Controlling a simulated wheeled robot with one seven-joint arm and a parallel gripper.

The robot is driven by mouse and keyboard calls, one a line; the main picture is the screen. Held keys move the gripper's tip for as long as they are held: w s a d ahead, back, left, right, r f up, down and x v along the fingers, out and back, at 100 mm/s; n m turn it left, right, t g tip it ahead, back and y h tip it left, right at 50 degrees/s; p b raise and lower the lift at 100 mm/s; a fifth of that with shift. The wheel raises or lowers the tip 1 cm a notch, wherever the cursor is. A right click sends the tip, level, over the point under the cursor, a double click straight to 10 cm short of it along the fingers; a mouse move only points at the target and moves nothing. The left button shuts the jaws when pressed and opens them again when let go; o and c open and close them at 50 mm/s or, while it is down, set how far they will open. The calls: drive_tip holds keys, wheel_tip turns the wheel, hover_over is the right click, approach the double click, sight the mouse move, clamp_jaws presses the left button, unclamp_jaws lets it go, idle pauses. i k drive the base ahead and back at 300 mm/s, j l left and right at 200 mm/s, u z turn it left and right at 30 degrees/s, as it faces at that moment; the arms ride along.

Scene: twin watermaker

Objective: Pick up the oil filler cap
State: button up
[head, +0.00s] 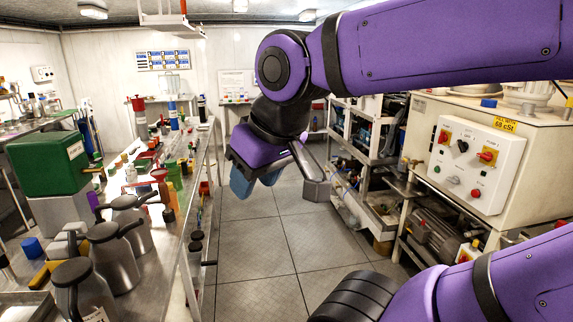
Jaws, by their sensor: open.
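My gripper (255,182) hangs above the aisle floor near the middle of the head view, with bluish fingertips below a purple hand. It is open, and I see nothing between the fingers. I cannot tell for certain which thing is the oil filler cap. A small blue cap (489,103) sits on top of the cream machine (432,120) at the right, beside a yellow label that reads 68 cSt. My gripper is well to the left of this cap and apart from it.
A bench at the left holds metal jugs (110,255), a green box (48,160) and many small bottles. A shelf rack (350,185) stands behind my gripper. A control panel (468,160) is on the machine's front. The tiled floor (245,245) between is clear.

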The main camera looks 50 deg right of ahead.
sight(486, 103)
drive_tip(key=l+z, duration=0.1)
drive_tip(key=z, duration=2.8)
